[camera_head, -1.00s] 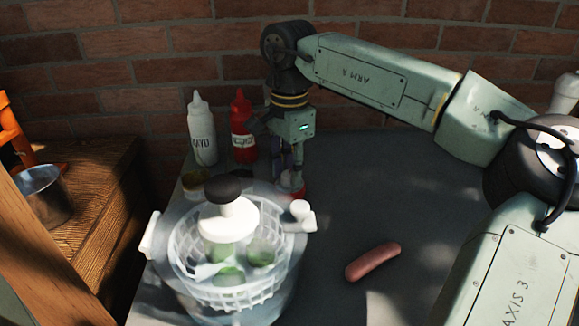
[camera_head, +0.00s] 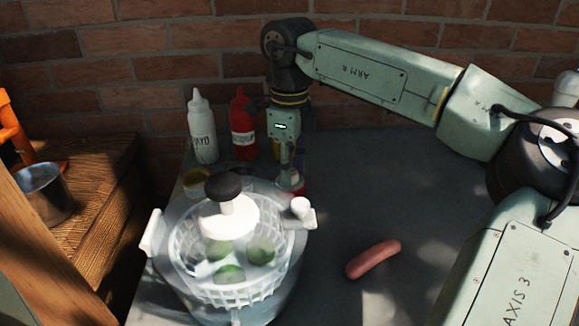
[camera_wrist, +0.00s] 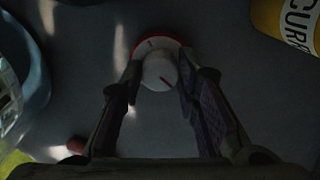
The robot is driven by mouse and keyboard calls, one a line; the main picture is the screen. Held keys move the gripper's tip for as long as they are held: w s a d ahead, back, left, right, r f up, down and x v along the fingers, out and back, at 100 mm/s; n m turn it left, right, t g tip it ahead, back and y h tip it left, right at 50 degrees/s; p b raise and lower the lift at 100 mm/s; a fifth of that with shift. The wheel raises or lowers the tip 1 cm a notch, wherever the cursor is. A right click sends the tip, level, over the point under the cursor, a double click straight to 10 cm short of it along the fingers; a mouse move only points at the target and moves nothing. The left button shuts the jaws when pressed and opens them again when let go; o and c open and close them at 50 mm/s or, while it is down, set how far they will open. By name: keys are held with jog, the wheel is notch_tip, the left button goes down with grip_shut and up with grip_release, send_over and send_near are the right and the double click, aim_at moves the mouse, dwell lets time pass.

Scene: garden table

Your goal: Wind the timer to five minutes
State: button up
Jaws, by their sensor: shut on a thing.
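The timer (camera_wrist: 156,50) is a small round white dial on a red base, seen from above in the wrist view. A red mark shows on its white knob (camera_wrist: 160,74) and a dark mark near its upper rim. My gripper (camera_wrist: 159,80) points down at it with its two fingers shut on the knob, one on each side. In the head view the timer (camera_head: 291,188) stands on the grey table behind the salad spinner, partly hidden by my gripper (camera_head: 291,172). The exact dial reading is too small to tell.
A salad spinner (camera_head: 270,290) with green pieces inside stands close in front of the timer. A white mayo bottle (camera_head: 202,135) and a red bottle (camera_head: 243,130) stand behind left. A sausage (camera_head: 373,259) lies to the right. The table's right middle (camera_head: 370,185) is clear.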

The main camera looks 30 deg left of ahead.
jog(key=shift+m, duration=2)
jog(key=o, duration=1.2)
notch_tip(320, 180, up, 12)
jog(key=shift+d, duration=0.1)
